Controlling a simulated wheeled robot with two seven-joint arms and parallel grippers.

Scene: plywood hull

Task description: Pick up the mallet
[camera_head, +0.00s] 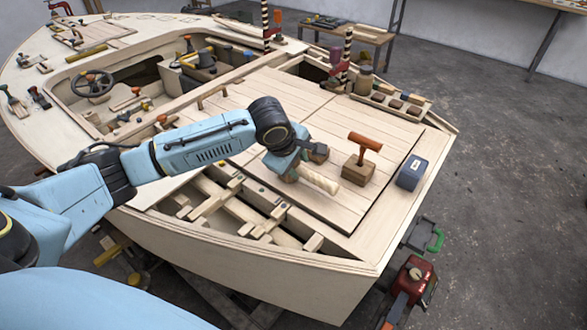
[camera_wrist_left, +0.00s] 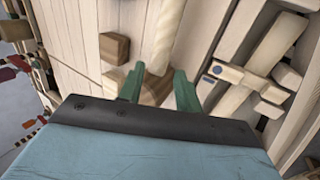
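The mallet shows as a pale, turned wooden handle (camera_head: 319,181) on the deck, pointing down and to the right. In the left wrist view its handle (camera_wrist_left: 167,35) runs up from a brown wooden head (camera_wrist_left: 154,88). My left gripper (camera_head: 291,172) is low over the head end and hides most of it in the head view. In the left wrist view its two green fingers (camera_wrist_left: 158,80) stand apart, with the head below and between them. I see no clear contact. My right gripper is not in view.
A wooden block with an orange-brown T-handle (camera_head: 361,160) and a dark blue box (camera_head: 411,172) stand right of the mallet. A small block (camera_head: 317,151) sits just behind my gripper. Open framing (camera_head: 232,207) lies nearer. Bare deck (camera_head: 280,95) lies behind.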

